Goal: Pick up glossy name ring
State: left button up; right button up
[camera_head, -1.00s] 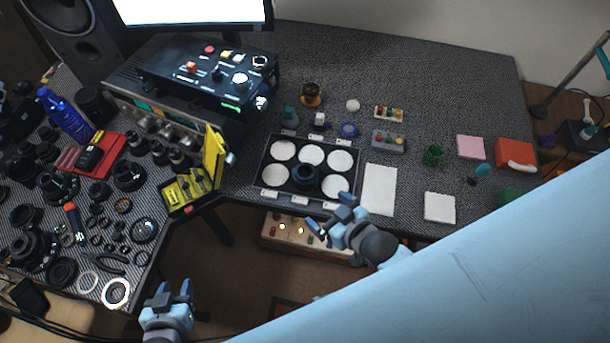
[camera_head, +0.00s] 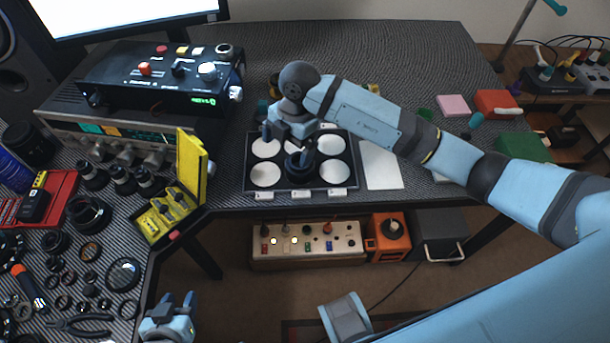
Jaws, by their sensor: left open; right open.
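A black lens (camera_head: 300,172) stands in the bottom middle spot of the dark sorting tray (camera_head: 249,166). I cannot make out a glossy name ring at this size; whether it is on the lens front cannot be told. My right gripper (camera_head: 288,146) is open, pointing down over the tray. One of its fingers overlaps the lens in the picture; whether it touches cannot be told. My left gripper (camera_head: 179,300) is open and empty, low in front of the desk, far from the tray.
White round pads (camera_head: 265,175) fill the tray's other spots. A yellow open case (camera_head: 192,160) stands left of the tray. A white sheet (camera_head: 381,168) lies right of it. Loose rings and lens parts crowd the left desk. Control boxes sit behind, and a lit box (camera_head: 306,243) below.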

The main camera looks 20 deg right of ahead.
jog(key=d+f, duration=0.1)
jog(key=f, duration=0.1)
jog(key=w+d+f+m+h, duration=0.1)
jog(key=f, duration=0.1)
jog(key=w+d+f+h, duration=0.1)
jog(key=d+f, duration=0.1)
jog(key=f, duration=0.1)
jog(key=shift+f+m+t, duration=0.1)
jog(key=shift+m+t, duration=0.3)
jog(key=f, duration=0.5)
jog(key=shift+w+a+f+b, duration=0.15)
jog(key=shift+w+f+b, duration=0.1)
jog(key=shift+f+b, duration=0.15)
jog(key=c, duration=0.7)
